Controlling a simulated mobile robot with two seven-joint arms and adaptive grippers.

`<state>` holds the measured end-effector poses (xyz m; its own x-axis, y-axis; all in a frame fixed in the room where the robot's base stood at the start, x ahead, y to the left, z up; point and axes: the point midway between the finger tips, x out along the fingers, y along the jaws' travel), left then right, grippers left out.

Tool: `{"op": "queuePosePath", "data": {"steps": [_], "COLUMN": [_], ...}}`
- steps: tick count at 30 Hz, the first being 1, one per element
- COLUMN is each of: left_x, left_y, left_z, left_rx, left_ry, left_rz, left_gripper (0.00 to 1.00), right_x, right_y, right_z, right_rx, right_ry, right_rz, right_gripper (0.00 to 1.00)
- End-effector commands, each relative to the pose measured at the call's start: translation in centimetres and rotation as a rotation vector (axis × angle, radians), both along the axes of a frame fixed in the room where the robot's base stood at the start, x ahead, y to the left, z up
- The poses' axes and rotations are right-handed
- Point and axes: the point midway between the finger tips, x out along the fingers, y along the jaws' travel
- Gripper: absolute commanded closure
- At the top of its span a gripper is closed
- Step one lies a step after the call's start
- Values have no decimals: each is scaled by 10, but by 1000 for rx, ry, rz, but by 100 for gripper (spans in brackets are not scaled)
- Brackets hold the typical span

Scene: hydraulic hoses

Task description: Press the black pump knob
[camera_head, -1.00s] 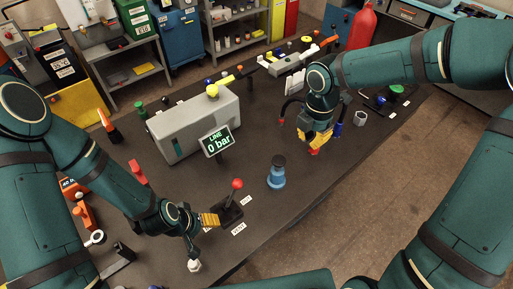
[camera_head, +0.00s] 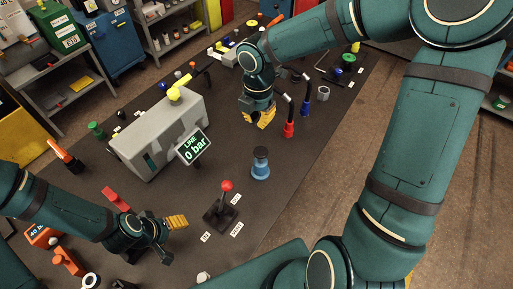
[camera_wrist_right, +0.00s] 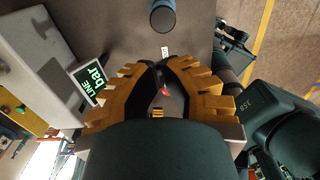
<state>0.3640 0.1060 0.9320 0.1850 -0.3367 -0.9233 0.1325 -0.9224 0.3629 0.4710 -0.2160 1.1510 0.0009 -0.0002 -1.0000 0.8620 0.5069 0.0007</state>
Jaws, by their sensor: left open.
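The pump is a blue cylinder (camera_head: 260,172) with a black knob (camera_head: 260,153) on top, upright on the dark bench. The knob also shows at the top edge of the right wrist view (camera_wrist_right: 163,17). My right gripper (camera_head: 260,117) is above the bench, beyond the pump and apart from it. Its yellow fingers (camera_wrist_right: 163,64) come close together at the tips, with a dark gap between them lower down; nothing is clearly held. My left gripper (camera_head: 175,240) is open and empty, low over the bench left of the red-knobbed lever.
The red-knobbed lever (camera_head: 226,186) stands in front of the pump. The grey unit (camera_head: 155,140) with the "LINE 0 bar" display (camera_head: 193,148) is to the left. Red (camera_head: 289,122) and blue (camera_head: 306,104) hose ends stand right of my right gripper. Bench right of the pump is clear.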

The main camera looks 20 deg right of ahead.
Motion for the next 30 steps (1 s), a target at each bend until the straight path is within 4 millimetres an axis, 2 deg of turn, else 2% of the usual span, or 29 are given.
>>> {"op": "queuePosePath", "data": {"steps": [5, 21, 24, 30], "left_x": [0, 0, 0, 0], "left_y": [0, 0, 0, 0], "left_z": [0, -5, -6, -6], "left_rx": [0, 1, 1, 1], "left_ry": [0, 0, 0, 0], "left_rz": [0, 1, 1, 2], "left_gripper": [34, 34, 34, 34], "right_x": [-1, -1, -1, 0], "right_y": [0, 1, 0, 0], "right_z": [-18, -118, -129, -139], "right_rx": [1, 1, 1, 0], "right_ry": [5, 4, 3, 1], "right_rz": [1, 1, 0, 0], "right_gripper": [100, 100, 100, 100]}}
